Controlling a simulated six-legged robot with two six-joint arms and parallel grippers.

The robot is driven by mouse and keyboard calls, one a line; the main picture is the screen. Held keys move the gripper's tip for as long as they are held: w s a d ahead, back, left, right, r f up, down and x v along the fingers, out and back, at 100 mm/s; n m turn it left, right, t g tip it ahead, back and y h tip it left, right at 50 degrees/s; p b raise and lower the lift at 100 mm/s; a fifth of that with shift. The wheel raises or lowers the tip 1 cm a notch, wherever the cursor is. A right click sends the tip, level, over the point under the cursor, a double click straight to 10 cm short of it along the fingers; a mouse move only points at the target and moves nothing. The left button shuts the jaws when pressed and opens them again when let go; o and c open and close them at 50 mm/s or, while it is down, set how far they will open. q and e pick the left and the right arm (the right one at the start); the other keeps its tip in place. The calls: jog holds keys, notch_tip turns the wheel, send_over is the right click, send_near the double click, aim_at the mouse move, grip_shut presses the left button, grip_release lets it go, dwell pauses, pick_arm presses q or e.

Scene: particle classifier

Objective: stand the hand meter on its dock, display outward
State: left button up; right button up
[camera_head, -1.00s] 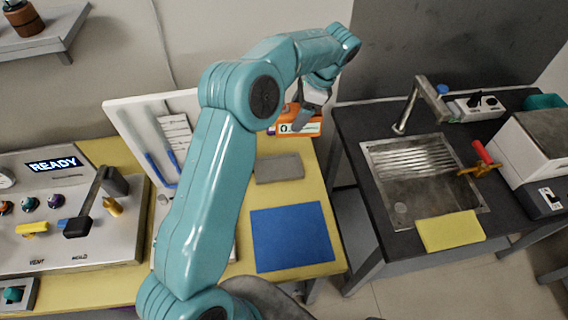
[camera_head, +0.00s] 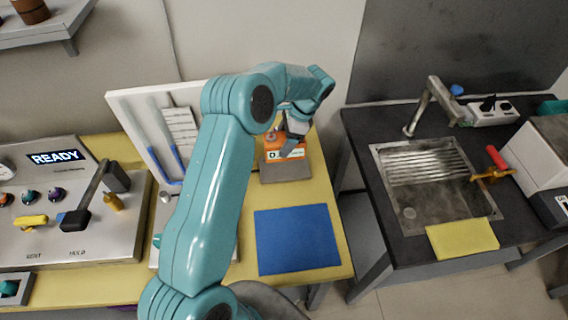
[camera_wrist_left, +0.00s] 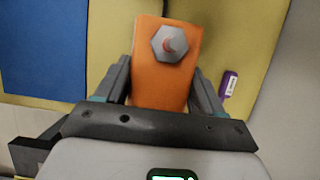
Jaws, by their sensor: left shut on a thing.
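The hand meter (camera_head: 275,146) is an orange block with a white label strip on the side facing the head camera. In the left wrist view its orange top (camera_wrist_left: 160,85) carries a grey hexagonal knob. My left gripper (camera_head: 293,138) is shut on it, one finger on each side, and covers part of its front. The meter is roughly upright, at the back of the grey dock block (camera_head: 287,174) on the yellow bench. I cannot tell whether it rests on the dock or hovers just above. My right gripper is not in view.
A blue mat (camera_head: 297,240) lies in front of the dock. The READY panel (camera_head: 110,245) is further left, and a sink bench (camera_head: 385,240) is right. A small purple item (camera_wrist_left: 229,84) lies beside the meter.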

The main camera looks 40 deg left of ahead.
pick_arm(q)
notch_tip(320, 180, down, 3)
jog(key=shift+a+f+b, duration=0.1)
jog(key=shift+b, duration=0.45)
notch_tip(320, 180, down, 4)
jog(key=b, duration=0.2)
jog(key=shift+b, duration=0.3)
jog(key=shift+f, duration=0.1)
jog(key=shift+s, duration=0.1)
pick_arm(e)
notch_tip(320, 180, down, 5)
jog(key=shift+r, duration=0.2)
